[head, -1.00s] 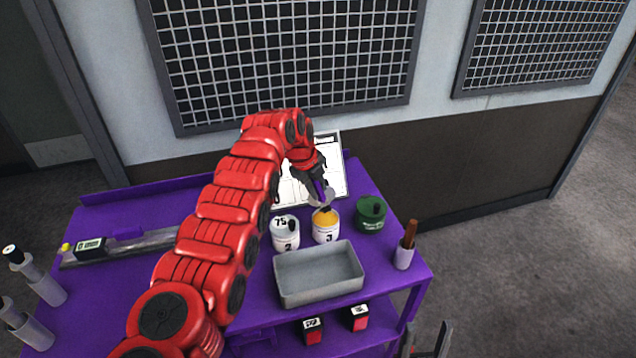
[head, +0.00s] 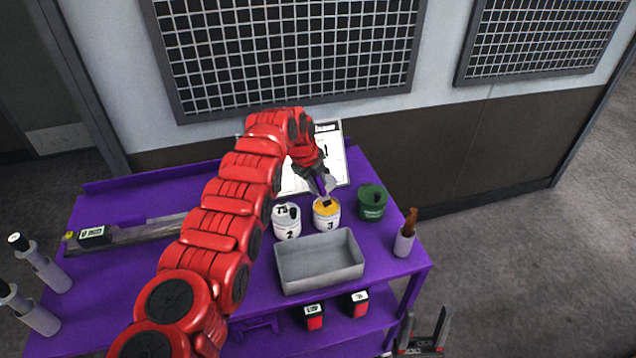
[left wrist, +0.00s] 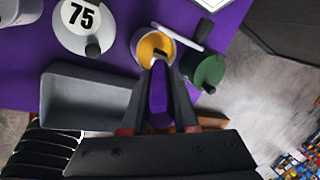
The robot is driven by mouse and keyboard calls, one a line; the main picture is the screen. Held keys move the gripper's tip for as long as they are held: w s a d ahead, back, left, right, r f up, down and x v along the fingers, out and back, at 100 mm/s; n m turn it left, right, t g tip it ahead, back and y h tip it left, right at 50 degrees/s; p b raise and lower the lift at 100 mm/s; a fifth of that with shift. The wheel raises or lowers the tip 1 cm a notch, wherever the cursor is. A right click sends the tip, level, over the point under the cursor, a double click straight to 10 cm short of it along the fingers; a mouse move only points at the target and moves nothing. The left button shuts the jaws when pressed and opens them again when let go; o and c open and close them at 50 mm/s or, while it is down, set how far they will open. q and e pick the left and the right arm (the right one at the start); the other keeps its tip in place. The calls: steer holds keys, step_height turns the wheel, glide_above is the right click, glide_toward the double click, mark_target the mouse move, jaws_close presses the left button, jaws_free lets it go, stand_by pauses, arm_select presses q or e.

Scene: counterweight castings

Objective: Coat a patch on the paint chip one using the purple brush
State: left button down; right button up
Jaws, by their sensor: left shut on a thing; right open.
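My left gripper (head: 318,182) is shut on the purple brush (head: 321,187), above the white can marked 3 (head: 327,220), which has yellow inside. In the left wrist view the brush (left wrist: 158,98) shows between the fingers, and a dark tip lies over the yellow of the can (left wrist: 139,38). I cannot tell whether it touches the paint. A white board with black print (head: 331,165), perhaps paint chip one, lies behind the can, partly hidden by my left arm. My right gripper (head: 428,330) is open and empty at the bottom, off the purple cart.
A grey tray (head: 350,277) lies in front. A cup (head: 403,244) with a brown handle stands at the right edge. Two red-and-black blocks are on the lower shelf.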

arm_select(q)
steer(key=shift+f+b, duration=0.55)
steer(key=shift+b, duration=0.05)
stand_by(0.4)
steer(key=shift+s+f+b, duration=0.1)
steer(key=shift+b, duration=0.75)
stand_by(2.1)
stand_by(0.4)
steer(key=shift+r, duration=0.4)
step_height(320, 180, up, 3)
steer(key=shift+f, duration=0.15)
steer(key=shift+r+p, duration=1.55)
steer(key=shift+r, duration=0.35)
steer(key=shift+f, duration=0.1)
